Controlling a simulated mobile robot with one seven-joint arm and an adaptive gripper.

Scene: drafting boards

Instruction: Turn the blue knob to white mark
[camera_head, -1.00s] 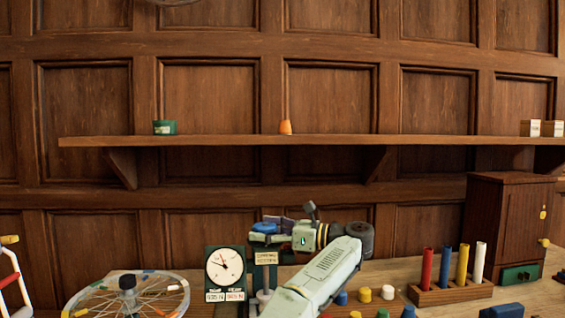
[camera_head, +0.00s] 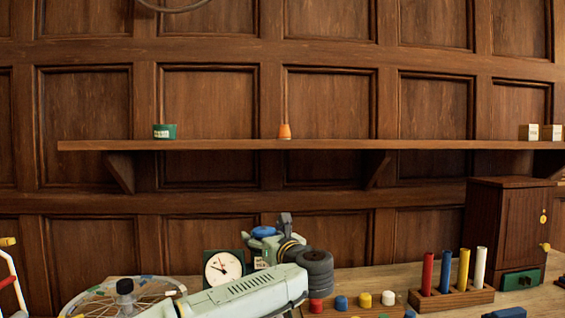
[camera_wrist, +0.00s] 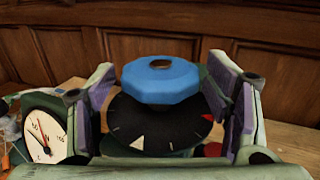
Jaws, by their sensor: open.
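The blue knob (camera_wrist: 160,80) is a faceted cap with a dark hole in its top, in the middle of the wrist view. In the head view the knob (camera_head: 264,231) shows small beside my gripper; my arm hides most of the dial's stand.
A white-faced gauge (camera_head: 223,267) stands left of the knob and shows in the wrist view (camera_wrist: 50,135). A spoked wheel (camera_head: 115,295) lies at left. Colored pegs (camera_head: 365,299) and a rack of tubes (camera_head: 452,297) stand at right. A wall shelf (camera_head: 330,144) runs above.

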